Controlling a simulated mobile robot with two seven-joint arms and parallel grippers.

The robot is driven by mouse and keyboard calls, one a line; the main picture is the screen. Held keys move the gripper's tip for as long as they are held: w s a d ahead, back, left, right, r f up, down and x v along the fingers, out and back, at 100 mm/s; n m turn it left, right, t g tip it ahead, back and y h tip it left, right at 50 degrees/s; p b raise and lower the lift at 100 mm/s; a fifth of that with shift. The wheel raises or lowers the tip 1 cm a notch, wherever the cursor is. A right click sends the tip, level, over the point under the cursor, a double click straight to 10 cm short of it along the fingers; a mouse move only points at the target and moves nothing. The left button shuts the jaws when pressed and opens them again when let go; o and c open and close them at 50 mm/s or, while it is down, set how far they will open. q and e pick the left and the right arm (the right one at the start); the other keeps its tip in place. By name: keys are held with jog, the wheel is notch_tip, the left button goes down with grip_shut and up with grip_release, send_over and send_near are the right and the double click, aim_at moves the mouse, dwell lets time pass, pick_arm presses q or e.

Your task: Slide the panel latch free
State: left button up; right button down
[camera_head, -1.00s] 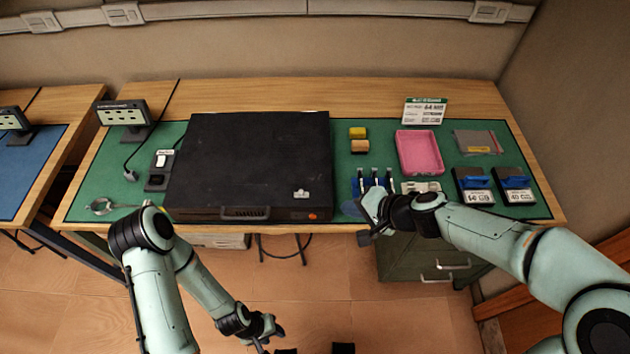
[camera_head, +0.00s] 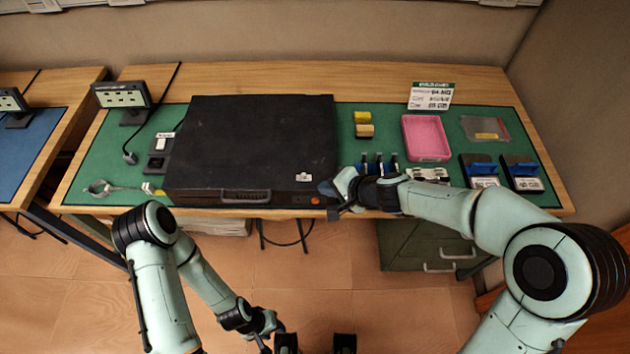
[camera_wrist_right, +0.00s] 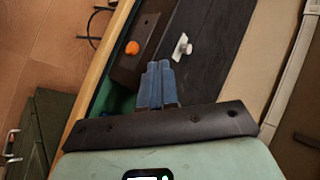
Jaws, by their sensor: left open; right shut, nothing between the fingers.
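The black case (camera_head: 250,145) lies flat on the green mat. Its small pale panel latch (camera_head: 303,177) is on the top face near the front right corner. In the right wrist view the latch (camera_wrist_right: 182,47) lies just beyond my fingertips. An orange button (camera_head: 315,200) is on the case's front face, and it also shows in the wrist view (camera_wrist_right: 132,47). My right gripper (camera_head: 326,189) is shut and empty, at the case's front right corner, short of the latch; contact with the case cannot be told. My left gripper (camera_head: 273,332) is open and empty, low in front of the table.
Right of the case are yellow blocks (camera_head: 363,124), blue-tipped tools (camera_head: 379,164), a pink tray (camera_head: 425,138) and two dark drives with blue parts (camera_head: 521,171). A small switch box (camera_head: 158,153) stands left of the case. The case's top is otherwise clear.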

aim_at(296, 179)
jog(key=w+a, duration=0.1)
jog(key=w+a+p, duration=0.1)
jog(key=shift+w+a, duration=0.2)
jog(key=shift+a, duration=0.2)
jog(key=shift+w+a, duration=0.15)
jog(key=shift+w, duration=0.05)
pick_arm(q)
jog(key=shift+w+r, duration=0.45)
jog(key=shift+r, duration=0.3)
pick_arm(e)
jog(key=shift+a, duration=0.1)
jog(key=shift+s, duration=0.1)
jog(key=shift+a+f, duration=0.1)
jog(key=shift+a, duration=1.2)
pick_arm(q)
jog(key=shift+s+f, duration=0.2)
jog(key=shift+f, duration=0.05)
pick_arm(e)
jog(key=shift+d, duration=0.2)
